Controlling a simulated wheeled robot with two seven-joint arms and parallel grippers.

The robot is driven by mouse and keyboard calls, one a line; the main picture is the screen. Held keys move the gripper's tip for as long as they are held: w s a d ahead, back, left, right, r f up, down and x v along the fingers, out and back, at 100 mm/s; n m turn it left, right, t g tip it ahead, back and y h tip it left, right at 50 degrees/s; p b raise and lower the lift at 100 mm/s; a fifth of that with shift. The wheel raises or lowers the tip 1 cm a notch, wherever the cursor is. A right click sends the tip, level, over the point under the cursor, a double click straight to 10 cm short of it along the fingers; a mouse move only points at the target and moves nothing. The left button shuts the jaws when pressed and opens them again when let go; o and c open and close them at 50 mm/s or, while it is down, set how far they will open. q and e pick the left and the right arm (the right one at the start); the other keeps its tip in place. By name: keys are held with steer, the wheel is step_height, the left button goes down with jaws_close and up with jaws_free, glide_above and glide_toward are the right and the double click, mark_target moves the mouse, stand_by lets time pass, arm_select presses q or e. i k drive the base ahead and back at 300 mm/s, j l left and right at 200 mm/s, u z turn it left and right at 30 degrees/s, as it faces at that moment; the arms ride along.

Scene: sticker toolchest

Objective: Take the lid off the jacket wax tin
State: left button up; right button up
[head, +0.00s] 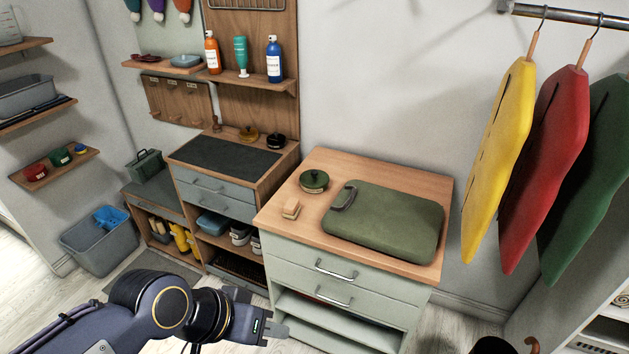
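A dark green round tin (314,181) with a small knob on its lid stands on the wooden top of the pale green cabinet (290,215), near its back left. The lid looks seated on the tin; any label is too small to read. My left gripper (279,329) is low in front of the cabinet, well below and apart from the tin, and looks empty. Its fingers are too small and turned to show whether they are open. My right gripper is not in view.
A green case (385,222) with a dark handle fills the right of the cabinet top. Yellow, red and green jackets (498,140) hang at the right. A dark-topped workbench (225,157) stands to the left.

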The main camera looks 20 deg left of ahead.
mark_target(312, 179)
steer(key=i+j, duration=0.15)
steer(key=j, duration=0.25)
steer(key=i+j, duration=0.15)
steer(key=j, duration=0.2)
steer(key=i+j, duration=0.15)
steer(key=j, duration=0.25)
steer(key=i+j, duration=0.15)
steer(key=j, duration=0.25)
steer(key=i+j, duration=0.15)
steer(key=j, duration=0.2)
steer(key=i+j, duration=0.15)
steer(key=j, duration=0.25)
steer(key=i+j+z, duration=0.15)
steer(key=j+z, duration=0.25)
steer(key=j, duration=0.2)
steer(key=j+z, duration=0.4)
steer(key=j, duration=0.25)
steer(key=z, duration=1.65)
steer(key=i+j, duration=0.05)
steer(key=j, duration=0.05)
